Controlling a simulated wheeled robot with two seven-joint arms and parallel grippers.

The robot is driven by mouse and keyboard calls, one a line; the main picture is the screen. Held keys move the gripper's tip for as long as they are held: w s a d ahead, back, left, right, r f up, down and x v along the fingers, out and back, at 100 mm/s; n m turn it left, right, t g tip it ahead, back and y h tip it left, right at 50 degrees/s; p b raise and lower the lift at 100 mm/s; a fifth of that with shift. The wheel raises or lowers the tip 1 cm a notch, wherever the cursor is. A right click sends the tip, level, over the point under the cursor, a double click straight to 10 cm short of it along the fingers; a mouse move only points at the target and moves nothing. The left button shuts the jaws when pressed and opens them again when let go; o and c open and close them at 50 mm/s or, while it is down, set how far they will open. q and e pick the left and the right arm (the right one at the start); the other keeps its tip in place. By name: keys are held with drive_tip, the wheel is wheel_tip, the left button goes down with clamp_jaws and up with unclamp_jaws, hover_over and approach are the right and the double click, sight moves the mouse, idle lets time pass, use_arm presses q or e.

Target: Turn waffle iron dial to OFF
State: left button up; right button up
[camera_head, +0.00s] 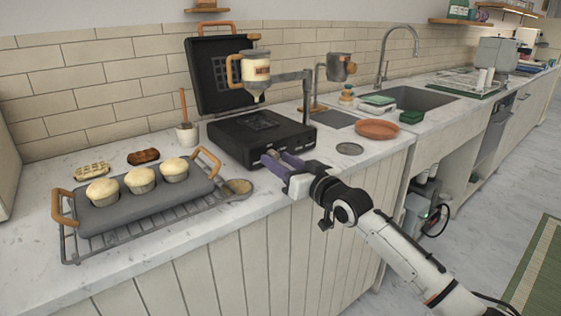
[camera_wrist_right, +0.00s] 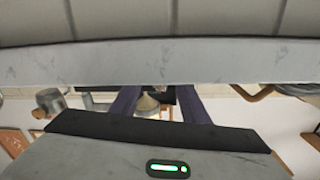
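The black waffle iron (camera_head: 232,147) stands on the counter with its lid (camera_head: 212,70) raised. My right gripper (camera_head: 275,158) is at the front face of its base, with purple fingers pointing towards it. The fingers are apart, and in the right wrist view the gap between them (camera_wrist_right: 157,104) shows no thing held. I cannot make out the dial in either view; the fingers cover part of the front face. Whether the fingers touch the iron cannot be told. My left gripper is not in view.
A batter dispenser (camera_head: 254,70) hangs beside the lid. A muffin pan (camera_head: 120,208) with a wooden-handled rim sits on a wire rack at left. A ladle (camera_head: 238,188) lies near the gripper. A terracotta plate (camera_head: 377,129) and a round disc (camera_head: 349,148) lie to the right.

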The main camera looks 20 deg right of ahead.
drive_tip(key=v, duration=1)
drive_tip(key=shift+s+p, duration=0.15)
drive_tip(key=shift+p, duration=0.25)
